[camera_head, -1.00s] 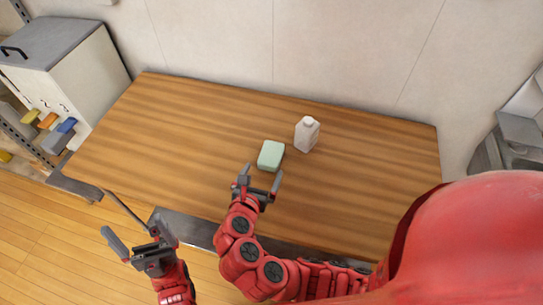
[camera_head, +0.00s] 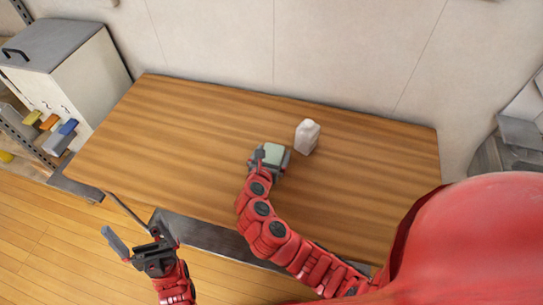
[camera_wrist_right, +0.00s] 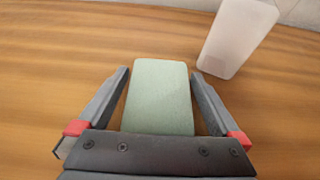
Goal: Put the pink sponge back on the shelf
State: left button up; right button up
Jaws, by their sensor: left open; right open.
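No pink sponge shows in these frames. A pale green sponge-like block (camera_head: 273,153) lies on the wooden table (camera_head: 190,125). My right gripper (camera_head: 270,158) is open around it, one finger on each side. In the right wrist view the green block (camera_wrist_right: 160,98) sits between the two fingers of the right gripper (camera_wrist_right: 160,85), with a narrow gap visible on each side. My left gripper (camera_head: 142,245) is open and empty, over the floor in front of the table's left part.
A grey-topped white cabinet (camera_head: 75,75) stands at the left, with yellow and blue items below. The table's left side is clear.

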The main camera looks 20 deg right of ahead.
jog(key=c, duration=1.3)
jog(key=shift+r, duration=0.1)
